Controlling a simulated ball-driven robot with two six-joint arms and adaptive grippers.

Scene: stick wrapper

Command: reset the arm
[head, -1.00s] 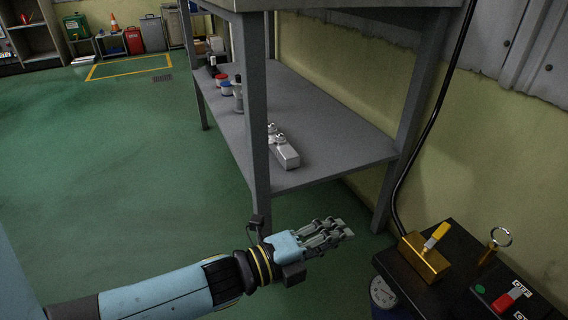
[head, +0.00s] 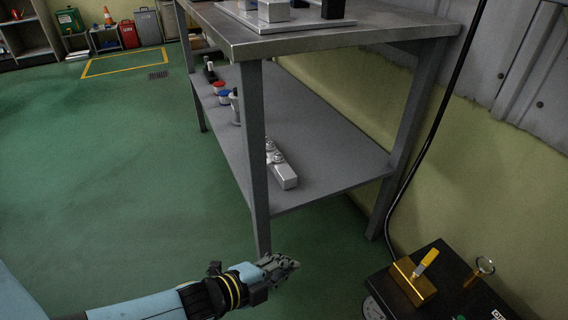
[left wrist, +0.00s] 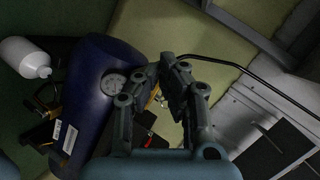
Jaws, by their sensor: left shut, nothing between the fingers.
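My left gripper (head: 282,266) is low in the head view, in front of the workbench's near leg and over the green floor. It is shut and empty. Its fingers also show in the left wrist view (left wrist: 178,72), closed together at the tips. My left arm comes in from the lower left. My right gripper is in neither view.
A grey workbench (head: 345,38) with a lower shelf (head: 325,150) stands ahead. A dark stand (head: 455,262) with a brass block (head: 413,283) is at lower right. A blue cylinder (left wrist: 95,85) and white bottle (left wrist: 24,58) show in the wrist view. Floor at left is clear.

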